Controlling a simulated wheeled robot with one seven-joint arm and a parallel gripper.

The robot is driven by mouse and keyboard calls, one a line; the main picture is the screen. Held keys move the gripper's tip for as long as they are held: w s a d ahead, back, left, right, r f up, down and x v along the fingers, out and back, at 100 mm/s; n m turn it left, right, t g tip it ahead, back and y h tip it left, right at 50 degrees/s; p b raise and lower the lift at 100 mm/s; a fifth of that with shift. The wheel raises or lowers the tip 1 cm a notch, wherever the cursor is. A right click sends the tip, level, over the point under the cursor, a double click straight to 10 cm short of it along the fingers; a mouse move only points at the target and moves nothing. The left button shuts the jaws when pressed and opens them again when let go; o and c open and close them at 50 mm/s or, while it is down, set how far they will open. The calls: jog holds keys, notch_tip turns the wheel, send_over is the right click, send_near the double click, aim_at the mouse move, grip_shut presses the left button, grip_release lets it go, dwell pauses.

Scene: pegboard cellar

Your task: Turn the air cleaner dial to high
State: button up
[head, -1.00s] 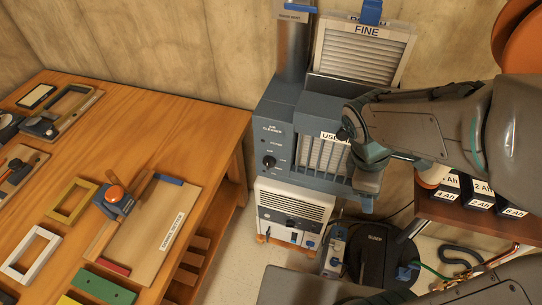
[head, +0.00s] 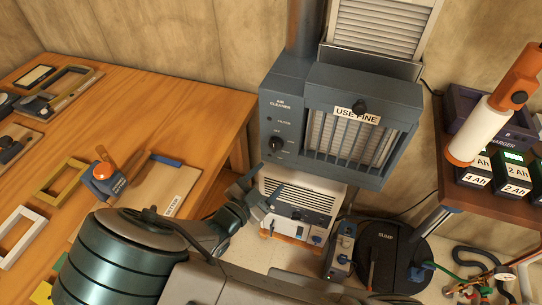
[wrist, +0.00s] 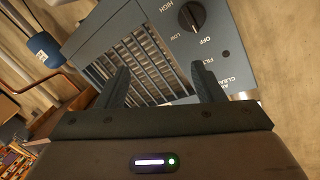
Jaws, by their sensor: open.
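The air cleaner (head: 290,90) is a blue-grey box with a slatted front grille and a "USE FINE" label. Its round black dial (head: 276,144) is at the left of the front face. The dial also shows at the top of the wrist view (wrist: 192,16), with the words HIGH, LOW and OFF around it. I cannot tell for sure which word its mark faces. My gripper (head: 263,190) is open and empty, just below the dial in the head view and apart from it. In the wrist view its two fingers (wrist: 163,80) point toward the grille.
A white vented unit (head: 305,198) stands under the air cleaner. The wooden workbench (head: 190,105) with frames and tools is at the left. A shelf (head: 455,205) with a charger, batteries and an orange-and-white tool is at the right. A round black base (head: 385,245) stands on the floor.

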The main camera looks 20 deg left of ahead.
aim_at(273, 149)
jog(key=s+a+f+n+t+y+b, duration=0.1)
jog(key=a+f+n+t+y, duration=0.1)
jog(key=a+n+y, duration=0.3)
jog(key=w+d, duration=0.1)
jog(key=w, duration=0.3)
jog(key=w+d+h+b, duration=0.1)
jog(key=w, duration=0.3)
jog(key=w+d+h+b, duration=0.1)
jog(key=w, duration=0.4)
jog(key=shift+d+r+n, duration=0.1)
jog(key=shift+n, duration=0.3)
jog(key=shift+s, duration=0.1)
jog(key=c, duration=1)
